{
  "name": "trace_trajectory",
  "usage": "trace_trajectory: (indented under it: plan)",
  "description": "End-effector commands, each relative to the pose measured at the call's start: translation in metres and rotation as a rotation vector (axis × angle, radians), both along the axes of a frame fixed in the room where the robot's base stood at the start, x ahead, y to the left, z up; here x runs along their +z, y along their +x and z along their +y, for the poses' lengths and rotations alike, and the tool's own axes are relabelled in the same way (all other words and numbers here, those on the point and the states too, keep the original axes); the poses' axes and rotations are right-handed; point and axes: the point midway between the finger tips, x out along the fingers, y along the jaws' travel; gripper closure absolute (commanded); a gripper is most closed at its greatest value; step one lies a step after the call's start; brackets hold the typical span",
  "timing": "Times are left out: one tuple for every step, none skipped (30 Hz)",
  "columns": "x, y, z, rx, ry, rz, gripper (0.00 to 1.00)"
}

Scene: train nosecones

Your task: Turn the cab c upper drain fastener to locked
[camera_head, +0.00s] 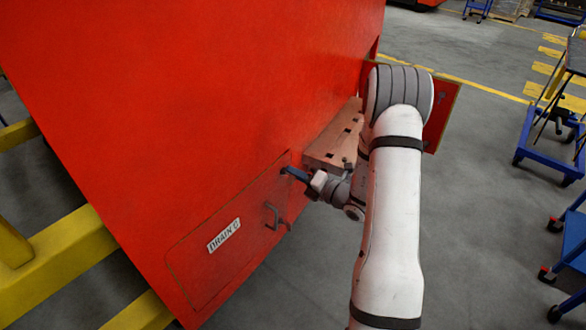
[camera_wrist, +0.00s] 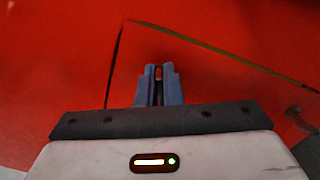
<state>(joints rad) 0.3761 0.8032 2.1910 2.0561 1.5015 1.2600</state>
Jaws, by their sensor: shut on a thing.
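The drain panel (camera_head: 205,270) is a red hatch low on the red nosecone, with a label reading "DRAIN C" (camera_head: 224,235). It sits closed, about level with the surface around it. My gripper (camera_head: 288,171) is at the panel's upper right corner, its blue fingers against the red face. In the wrist view my gripper (camera_wrist: 158,72) is shut on the upper drain fastener, close inside the panel's corner seams. The fastener is almost wholly hidden between the fingertips, so its turn angle cannot be read.
A grey handle (camera_head: 277,217) sticks out of the panel below my gripper. A pale red block with dark square holes (camera_head: 335,140) juts out just above my wrist. A red flap (camera_head: 442,115) stands out behind my arm.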

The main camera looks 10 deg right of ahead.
Motion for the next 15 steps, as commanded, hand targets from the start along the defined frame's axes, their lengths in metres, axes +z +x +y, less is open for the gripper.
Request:
trace_trajectory:
  plan:
    - [0.0008,-0.0009,0.0009,0.003,0.032,0.032,1.0]
    - [0.0003,-0.0008,0.0008,0.003,0.053,0.049,1.0]
    - [0.0,-0.0007,0.0007,0.003,0.079,0.072,1.0]
    - [-0.0002,-0.0006,0.0006,0.003,0.099,0.089,1.0]
    - [-0.0004,-0.0004,0.0005,0.003,0.117,0.104,1.0]
    - [-0.0011,-0.0004,0.0005,0.003,0.142,0.125,1.0]
    - [-0.0015,-0.0003,0.0004,0.003,0.158,0.139,1.0]
    - [-0.0018,-0.0003,0.0004,0.003,0.177,0.154,1.0]
    - [-0.002,-0.0002,0.0003,0.003,0.197,0.171,1.0]
    - [-0.0024,-0.0002,0.0002,0.003,0.212,0.183,1.0]
    - [-0.0027,-0.0002,0.0002,0.003,0.227,0.196,1.0]
    - [-0.0033,-0.0002,0.0002,0.003,0.243,0.211,1.0]
    - [-0.0037,-0.0003,0.0002,0.003,0.256,0.222,1.0]
    - [-0.0042,-0.0003,0.0002,0.003,0.267,0.232,1.0]
    - [-0.0045,-0.0003,0.0002,0.003,0.282,0.244,1.0]
